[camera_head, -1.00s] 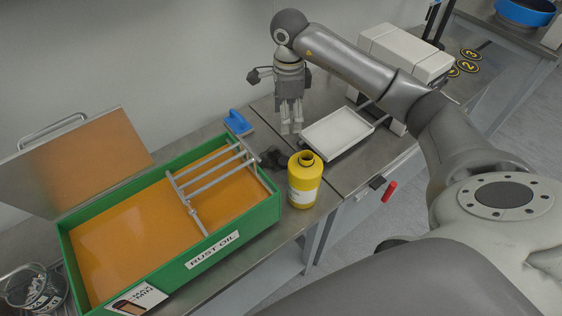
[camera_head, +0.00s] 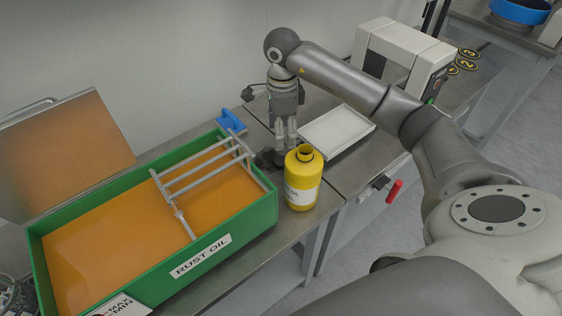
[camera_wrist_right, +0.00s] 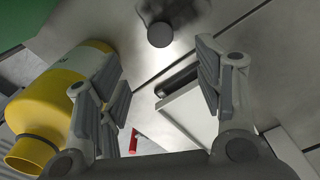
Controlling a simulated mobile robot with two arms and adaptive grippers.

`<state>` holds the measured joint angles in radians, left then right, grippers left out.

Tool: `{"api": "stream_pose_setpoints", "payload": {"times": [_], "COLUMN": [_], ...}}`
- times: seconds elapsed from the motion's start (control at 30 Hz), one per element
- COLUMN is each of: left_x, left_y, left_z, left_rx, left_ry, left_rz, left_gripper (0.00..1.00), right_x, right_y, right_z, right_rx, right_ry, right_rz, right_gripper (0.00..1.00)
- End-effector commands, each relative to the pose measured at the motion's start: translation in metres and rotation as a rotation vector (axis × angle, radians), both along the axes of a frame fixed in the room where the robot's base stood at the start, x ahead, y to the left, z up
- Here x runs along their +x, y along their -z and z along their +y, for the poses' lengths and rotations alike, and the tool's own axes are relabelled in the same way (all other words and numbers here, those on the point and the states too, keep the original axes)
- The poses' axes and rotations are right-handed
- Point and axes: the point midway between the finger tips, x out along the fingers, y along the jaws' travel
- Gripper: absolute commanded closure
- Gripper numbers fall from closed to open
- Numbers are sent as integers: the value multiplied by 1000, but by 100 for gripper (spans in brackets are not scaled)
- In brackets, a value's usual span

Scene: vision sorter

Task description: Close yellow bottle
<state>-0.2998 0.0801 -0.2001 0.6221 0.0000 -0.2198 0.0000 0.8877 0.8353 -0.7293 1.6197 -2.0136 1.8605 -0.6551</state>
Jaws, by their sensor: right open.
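The yellow bottle (camera_head: 302,190) stands upright on the steel table with its neck open and no cap on it. It also shows at the left of the right wrist view (camera_wrist_right: 50,95), beside one finger. A small dark round piece (camera_wrist_right: 160,34), which looks like the cap, lies on the table ahead of my right fingers. In the head view a dark shape (camera_head: 265,158) lies just left of the bottle. My right gripper (camera_wrist_right: 160,75) is open and empty, pointing down. In the head view its fingers (camera_head: 286,138) are behind the bottle, their tips partly hidden. My left gripper is not in view.
A green rust oil tank (camera_head: 262,215) with a metal rack (camera_head: 205,180) stands left of the bottle. A white tray (camera_head: 337,133) lies behind and to the right. A blue object (camera_head: 231,122) sits near the wall. A red handle (camera_head: 394,192) sticks out at the table front.

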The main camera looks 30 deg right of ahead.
Motion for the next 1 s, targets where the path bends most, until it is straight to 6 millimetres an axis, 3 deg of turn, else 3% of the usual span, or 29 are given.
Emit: {"api": "stream_pose_setpoints", "payload": {"times": [0.3,0.77,1.0], "left_x": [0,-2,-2], "left_y": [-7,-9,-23], "left_z": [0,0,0], "left_rx": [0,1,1], "left_ry": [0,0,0], "left_rz": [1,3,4], "left_gripper": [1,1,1], "right_x": [-1,0,1], "right_y": [46,57,90], "right_z": [0,1,2], "right_rx": [1,0,1], "right_ry": [1,0,1], "right_rz": [5,3,6], "right_gripper": [39,39,39]}}
